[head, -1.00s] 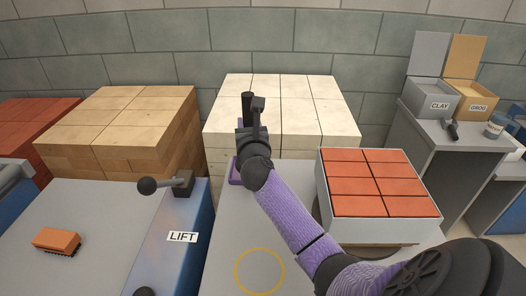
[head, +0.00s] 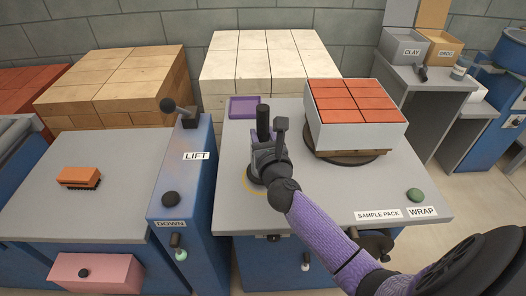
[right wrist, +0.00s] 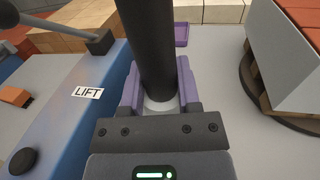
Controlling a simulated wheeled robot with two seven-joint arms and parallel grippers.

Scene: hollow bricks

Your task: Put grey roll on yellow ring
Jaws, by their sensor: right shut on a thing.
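My right gripper (head: 264,152) is shut on the dark grey roll (head: 263,118), which stands upright in its jaws. In the right wrist view the roll (right wrist: 145,45) rises between the purple fingers (right wrist: 160,92), with a pale round patch at its lower part. The yellow ring (head: 246,184) is marked on the grey table top. The gripper and roll are over it in the head view and hide much of it. I cannot tell whether the roll's foot touches the table. My left gripper is not in view.
A purple tray (head: 243,108) lies behind the gripper. A grey-sided pack of red bricks (head: 355,130) sits on a round turntable to the right. The LIFT console (head: 190,160) with its lever stands left. A green WRAP button (head: 415,195) is at the front right.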

